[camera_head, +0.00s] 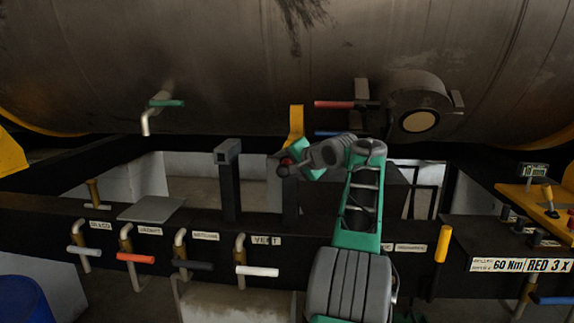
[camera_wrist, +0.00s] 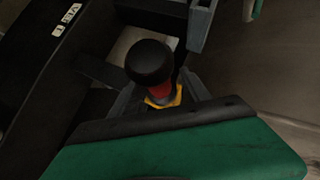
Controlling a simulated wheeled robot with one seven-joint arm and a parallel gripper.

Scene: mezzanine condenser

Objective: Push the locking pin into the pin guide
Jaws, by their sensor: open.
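The locking pin has a round black knob (camera_wrist: 150,62) and a red shaft (camera_wrist: 161,90). In the wrist view it stands between my gripper's fingers, with yellow (camera_wrist: 167,99) showing around its lower part. In the head view the black and red pin (camera_head: 285,164) is small, at the end of my arm by a dark post. My gripper (camera_head: 290,163) is open, and its dark fingers also show in the wrist view (camera_wrist: 160,93) on either side of the pin. Contact with the pin cannot be told. The pin guide is not clearly identifiable; the pin's far end is hidden.
A square grey tube end (camera_head: 228,149) tops a dark post left of my gripper. A yellow bracket (camera_head: 296,122) rises just behind it. The large tank (camera_head: 250,70) spans the back. Several lever valves, including one with a white handle (camera_head: 257,271), line the front beam.

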